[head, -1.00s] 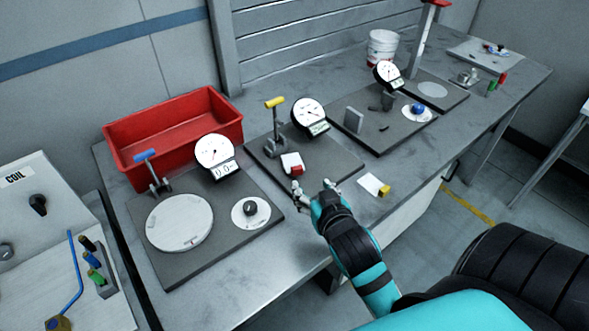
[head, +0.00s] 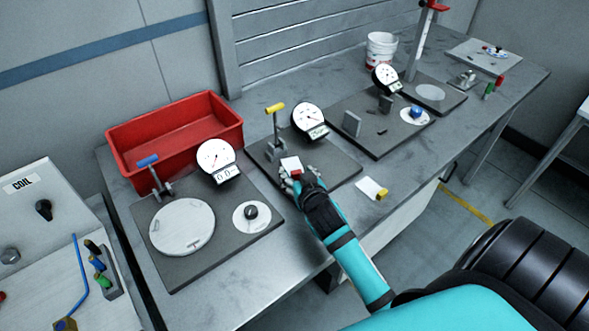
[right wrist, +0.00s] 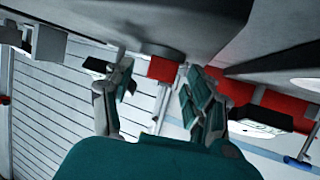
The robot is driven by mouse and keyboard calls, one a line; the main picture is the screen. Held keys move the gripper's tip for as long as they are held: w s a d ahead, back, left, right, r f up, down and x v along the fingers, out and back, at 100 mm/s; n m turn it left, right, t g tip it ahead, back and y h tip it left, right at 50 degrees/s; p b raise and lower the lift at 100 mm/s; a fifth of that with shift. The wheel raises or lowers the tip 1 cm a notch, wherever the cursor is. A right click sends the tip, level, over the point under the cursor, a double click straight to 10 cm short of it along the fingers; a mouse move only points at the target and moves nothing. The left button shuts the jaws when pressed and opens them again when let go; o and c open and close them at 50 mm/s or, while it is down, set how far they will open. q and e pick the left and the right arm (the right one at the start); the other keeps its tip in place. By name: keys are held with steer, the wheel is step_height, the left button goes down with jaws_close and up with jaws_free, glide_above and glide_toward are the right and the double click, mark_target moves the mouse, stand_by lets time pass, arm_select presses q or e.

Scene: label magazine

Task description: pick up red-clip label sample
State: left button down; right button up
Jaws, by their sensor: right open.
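The red-clip label sample, a white tag (head: 291,164) with a red clip (head: 297,173) at its near edge, lies on the middle dark plate (head: 343,169). My right gripper (head: 298,177) is at the red clip, its fingers partly hiding it. In the right wrist view, the red clip (right wrist: 162,69) shows between the two open fingers (right wrist: 158,80), apart from both. I cannot see the white tag clearly there. My left gripper is not in view.
A yellow-clip label (head: 372,188) lies right of the gripper near the table edge. A yellow-handled clamp (head: 275,125) and a dial gauge (head: 309,118) stand just behind the sample. A red bin (head: 175,137) is at the back left.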

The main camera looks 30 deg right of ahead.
steer(key=c, duration=0.9)
steer(key=shift+r, duration=0.15)
